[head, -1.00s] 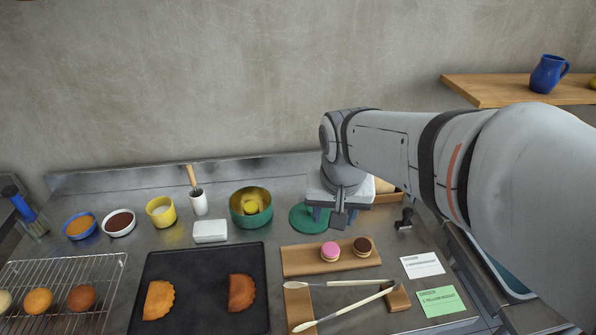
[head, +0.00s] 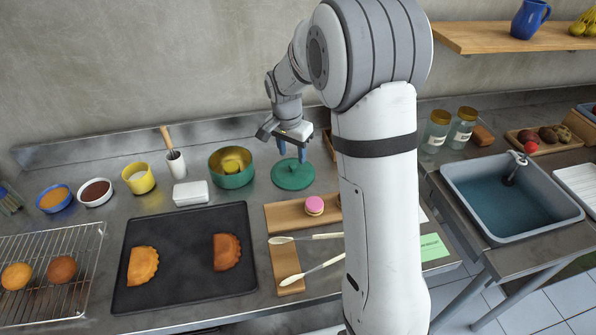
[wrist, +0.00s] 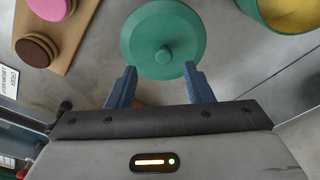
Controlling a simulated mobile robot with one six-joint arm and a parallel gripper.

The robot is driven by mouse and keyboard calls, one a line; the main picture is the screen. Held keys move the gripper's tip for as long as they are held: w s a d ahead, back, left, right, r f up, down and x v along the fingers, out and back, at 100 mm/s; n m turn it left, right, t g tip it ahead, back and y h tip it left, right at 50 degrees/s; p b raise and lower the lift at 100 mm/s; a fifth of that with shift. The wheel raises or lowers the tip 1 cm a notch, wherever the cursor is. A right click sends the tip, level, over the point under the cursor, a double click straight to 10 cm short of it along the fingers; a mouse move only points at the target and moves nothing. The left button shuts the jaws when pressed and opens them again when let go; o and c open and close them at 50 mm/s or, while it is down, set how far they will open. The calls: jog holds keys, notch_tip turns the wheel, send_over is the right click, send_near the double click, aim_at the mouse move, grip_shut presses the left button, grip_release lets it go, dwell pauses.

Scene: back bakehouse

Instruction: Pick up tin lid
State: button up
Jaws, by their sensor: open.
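The tin lid (head: 293,174) is a round green disc with a small knob in its middle. It lies flat on the metal worktop, right of the green tin (head: 231,167). In the wrist view the lid (wrist: 163,25) is just beyond my fingertips, its knob lying roughly midway between their lines. My gripper (head: 292,152) is open and empty, pointing down above the lid. In the wrist view its two blue fingers (wrist: 159,72) are apart, near the lid's lower edge. No contact with the lid is visible.
A wooden board (head: 283,217) with macarons lies in front of the lid. A white box (head: 190,193) stands left of the tin, and a black tray (head: 185,285) holds two pastries. A sink (head: 510,197) is at the right.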

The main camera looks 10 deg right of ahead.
aim_at(293, 165)
jog(key=f, duration=0.3)
jog(key=w+f+p, duration=0.1)
jog(key=f, duration=0.1)
jog(key=shift+d+f, duration=0.1)
jog(key=shift+f, duration=0.05)
grip_shut()
